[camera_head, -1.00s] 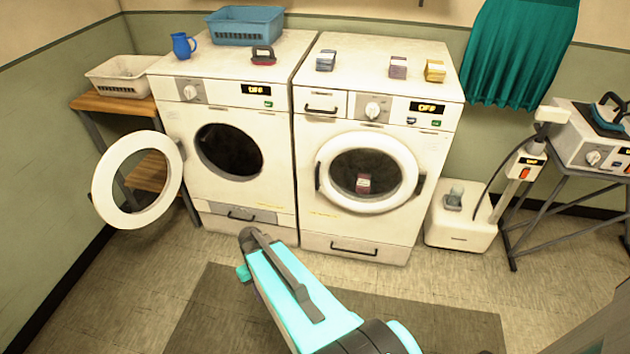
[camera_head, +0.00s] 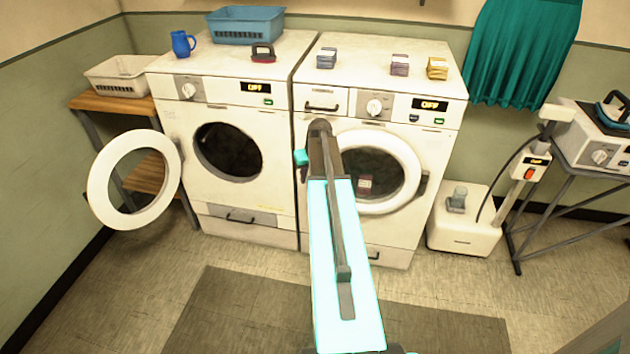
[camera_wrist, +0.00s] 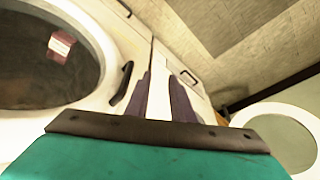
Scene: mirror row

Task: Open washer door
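The washer (camera_head: 408,230) is the right white machine in the head view, with its round glass door (camera_head: 405,145) closed. A red packet shows behind the glass. My arm covers the door's left edge and its handle in the head view. In the wrist view the dark door handle (camera_wrist: 122,82) stands on the door's rim (camera_wrist: 98,98). My gripper (camera_wrist: 160,82) has its two dark fingers apart, with nothing between them. The handle lies just left of the left finger, outside the gap; I cannot tell whether they touch.
The left machine's round door (camera_head: 133,180) is swung open to the left. Small boxes stand on the washer top. A white floor unit (camera_head: 464,228) is right of the washer. A grey mat (camera_head: 235,310) lies on the floor in front.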

